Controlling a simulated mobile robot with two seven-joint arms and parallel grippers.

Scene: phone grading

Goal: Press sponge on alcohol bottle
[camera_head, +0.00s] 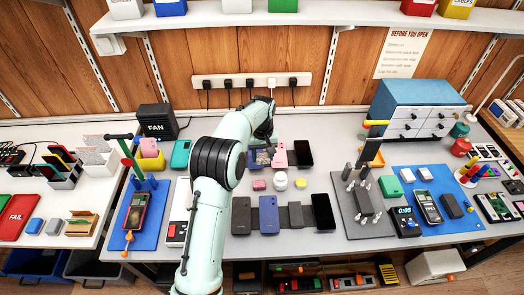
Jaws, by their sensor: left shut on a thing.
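My left arm rises from the bottom centre and bends over toward the back of the table. Its gripper (263,148) is low over the back middle of the table, small and partly hidden by my wrist. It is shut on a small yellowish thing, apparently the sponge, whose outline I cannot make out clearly. A small white round bottle (281,182), apparently the alcohol bottle, stands upright nearer the front, apart from the gripper. My right gripper is not in view.
A row of dark phones (270,219) lies in front of the bottle. A pink phone (280,155) and a black phone (304,153) lie behind it. A grey mat (372,229) with a stand is at right, a blue mat (152,233) at left. A blue drawer cabinet (418,104) stands back right.

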